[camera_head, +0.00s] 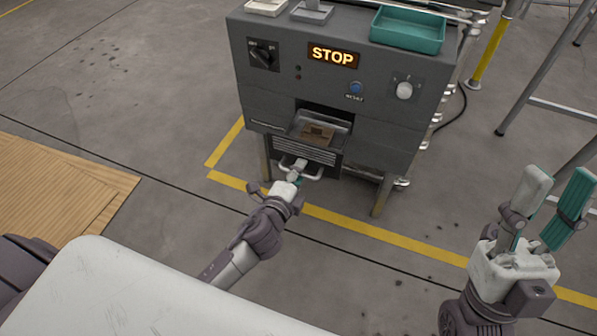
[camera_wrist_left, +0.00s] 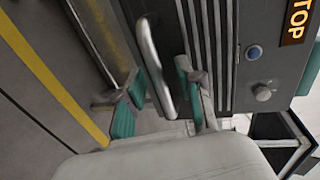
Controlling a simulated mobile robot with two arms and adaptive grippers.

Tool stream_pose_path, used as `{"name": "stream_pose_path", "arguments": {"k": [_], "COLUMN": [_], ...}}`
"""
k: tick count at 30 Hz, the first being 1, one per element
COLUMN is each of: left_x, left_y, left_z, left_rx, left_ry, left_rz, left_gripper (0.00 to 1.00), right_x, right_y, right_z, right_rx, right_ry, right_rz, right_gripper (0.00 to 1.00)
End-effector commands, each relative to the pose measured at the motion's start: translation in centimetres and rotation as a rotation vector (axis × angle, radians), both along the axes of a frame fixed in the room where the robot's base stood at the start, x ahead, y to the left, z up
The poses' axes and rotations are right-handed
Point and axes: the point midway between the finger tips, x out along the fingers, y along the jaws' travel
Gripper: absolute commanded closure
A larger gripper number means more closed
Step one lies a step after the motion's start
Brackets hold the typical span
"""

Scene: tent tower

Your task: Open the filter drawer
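The filter drawer (camera_head: 318,153) looks like the slatted dark front low on the grey machine (camera_head: 390,125), with a pale bar handle (camera_head: 316,173). In the left wrist view the slats (camera_wrist_left: 218,50) and the metal handle (camera_wrist_left: 149,50) run upright. My left gripper (camera_head: 297,165) is at the handle. In the wrist view its teal-padded fingers (camera_wrist_left: 160,82) stand apart on either side of the bar, with gaps visible. I cannot tell whether either pad touches it. The drawer front looks closed. My right gripper (camera_head: 562,178) is open and empty, away from the machine at the right.
A lit STOP sign (camera_head: 333,56), a black dial (camera_head: 263,54), a blue button (camera_head: 356,88) and a white knob (camera_head: 404,91) are on the machine. A brown block (camera_head: 318,133) sits in the opening above the drawer. A teal tray (camera_head: 408,30) is on top.

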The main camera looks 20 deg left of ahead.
Motion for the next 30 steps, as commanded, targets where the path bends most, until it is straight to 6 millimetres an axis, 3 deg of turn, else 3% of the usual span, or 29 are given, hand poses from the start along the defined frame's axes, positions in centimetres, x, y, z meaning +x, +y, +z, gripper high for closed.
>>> {"name": "stream_pose_path", "arguments": {"k": [10,21,30], "left_x": [-1.0,-8.4,-11.6], "left_y": [0.0,0.3,0.4], "left_z": [0.2,1.7,2.5], "left_rx": [0.000,-0.002,-0.001], "left_ry": [0.001,0.003,0.001], "left_rz": [-0.001,0.000,0.000], "left_gripper": [0.63,0.63,0.63], "right_x": [0.0,0.0,0.0], "right_y": [0.0,0.0,0.0], "right_z": [0.0,0.0,0.0], "right_rx": [0.000,0.001,0.001], "right_ry": [0.000,-0.001,-0.001], "right_rz": [0.001,0.001,0.001], "right_gripper": [0.60,0.60,0.60]}}
